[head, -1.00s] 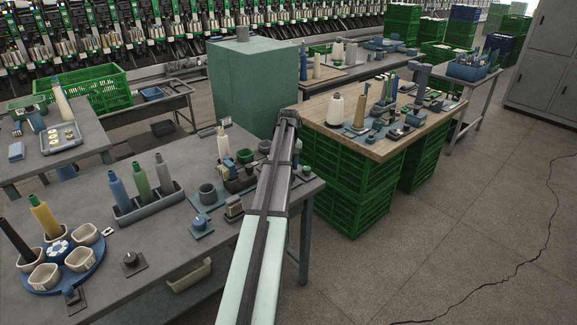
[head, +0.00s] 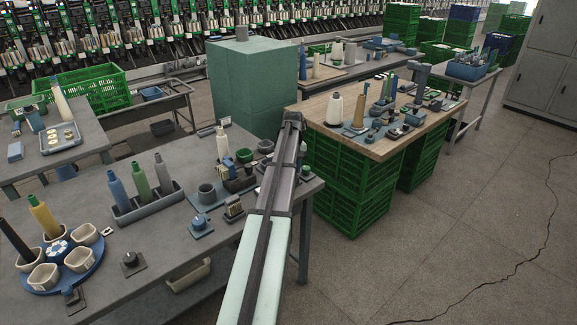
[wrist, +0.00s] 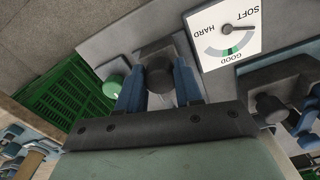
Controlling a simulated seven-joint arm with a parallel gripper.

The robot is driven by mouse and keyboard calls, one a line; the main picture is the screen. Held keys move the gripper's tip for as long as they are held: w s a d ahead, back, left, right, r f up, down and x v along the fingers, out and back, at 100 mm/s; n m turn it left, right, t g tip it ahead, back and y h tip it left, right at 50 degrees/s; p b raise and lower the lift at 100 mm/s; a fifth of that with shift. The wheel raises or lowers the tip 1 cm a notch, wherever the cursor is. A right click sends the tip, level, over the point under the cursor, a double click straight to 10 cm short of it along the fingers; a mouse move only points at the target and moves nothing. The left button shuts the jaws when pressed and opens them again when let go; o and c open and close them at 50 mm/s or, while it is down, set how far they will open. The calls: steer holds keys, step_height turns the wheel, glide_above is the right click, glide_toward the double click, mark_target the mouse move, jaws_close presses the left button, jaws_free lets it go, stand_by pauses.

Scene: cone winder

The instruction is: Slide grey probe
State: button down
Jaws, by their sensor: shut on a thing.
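In the wrist view, the grey probe (wrist: 158,76) is a short dark grey knob on a dark block. It sits between the blue fingers of my gripper (wrist: 158,92), which are shut on it from both sides. Its lower part is hidden by the gripper's dark palm bar. Beside it is a white dial card (wrist: 222,40) marked SOFT, HARD and GOOD, with a green band near GOOD. Its thin dark needle appears to lie toward the SOFT end. In the head view my arm hides the gripper and the probe.
A second dark knob (wrist: 269,106) on a block stands right of the gripper in the wrist view, and a green knob (wrist: 113,86) stands left. In the head view, cups and small devices (head: 202,226) crowd the grey table (head: 150,220). Green crates (head: 352,190) stand beyond its right end.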

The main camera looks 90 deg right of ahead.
steer(key=shift+s+a, duration=0.2)
steer(key=shift+a, duration=0.05)
steer(key=c, duration=0.8)
jaws_free()
steer(key=shift+o, duration=0.2)
steer(key=shift+d+r, duration=0.1)
step_height(320, 180, up, 14)
steer(key=shift+f, duration=0.2)
